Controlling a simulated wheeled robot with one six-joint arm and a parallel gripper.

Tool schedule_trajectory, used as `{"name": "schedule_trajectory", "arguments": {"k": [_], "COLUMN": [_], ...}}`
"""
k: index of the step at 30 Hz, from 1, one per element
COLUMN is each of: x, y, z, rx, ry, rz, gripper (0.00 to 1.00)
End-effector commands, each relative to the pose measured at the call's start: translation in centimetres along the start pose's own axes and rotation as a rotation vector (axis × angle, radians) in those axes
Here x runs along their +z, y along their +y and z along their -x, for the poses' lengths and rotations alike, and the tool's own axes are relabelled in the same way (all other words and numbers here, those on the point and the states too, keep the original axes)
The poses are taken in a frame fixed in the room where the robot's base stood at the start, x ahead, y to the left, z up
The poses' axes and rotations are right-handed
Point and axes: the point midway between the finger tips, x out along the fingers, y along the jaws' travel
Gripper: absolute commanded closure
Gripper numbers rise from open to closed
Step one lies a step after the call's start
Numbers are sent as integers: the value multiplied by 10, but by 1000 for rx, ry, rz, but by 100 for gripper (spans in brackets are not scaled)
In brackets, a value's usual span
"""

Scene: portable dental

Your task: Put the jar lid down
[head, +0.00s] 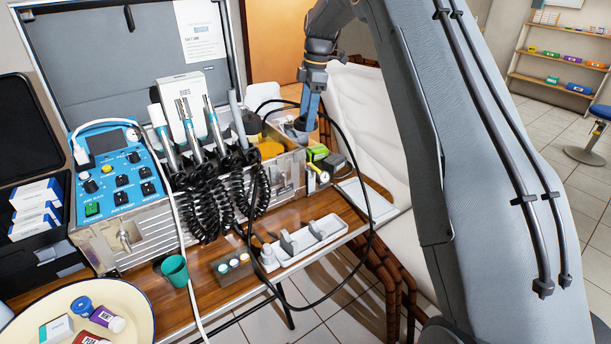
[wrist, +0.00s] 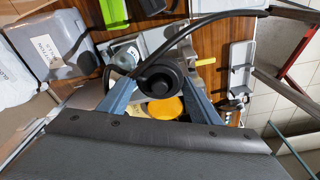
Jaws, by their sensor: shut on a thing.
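The jar lid (wrist: 163,80) is a black round disc with a raised centre knob. In the wrist view it sits between the two blue fingers of my gripper (wrist: 160,88), which is shut on it. In the head view my gripper (head: 306,118) points down over the right end of the metal case, with the dark lid (head: 294,130) at its tips. The lid appears held above the surfaces below. An orange-yellow round thing (wrist: 166,107) lies below and behind the lid, partly hidden by it; it also shows in the head view (head: 270,149).
A metal dental unit (head: 130,240) with coiled black hoses fills the left. A black cable (wrist: 190,28) loops close to my gripper. A green-and-black item (head: 318,154) stands near the case's right end. A white tray (head: 300,248) lies along the wooden table's front edge.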

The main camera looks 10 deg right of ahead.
Motion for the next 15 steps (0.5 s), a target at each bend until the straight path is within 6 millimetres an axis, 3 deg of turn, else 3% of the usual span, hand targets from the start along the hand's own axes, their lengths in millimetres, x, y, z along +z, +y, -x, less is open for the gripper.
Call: {"name": "schedule_trajectory", "arguments": {"k": [5,15], "x": [3,16], "y": [-1,-1], "z": [-30,-109], "rx": [-4,-4], "ry": [0,1], "rz": [0,-1], "gripper": [64,64]}}
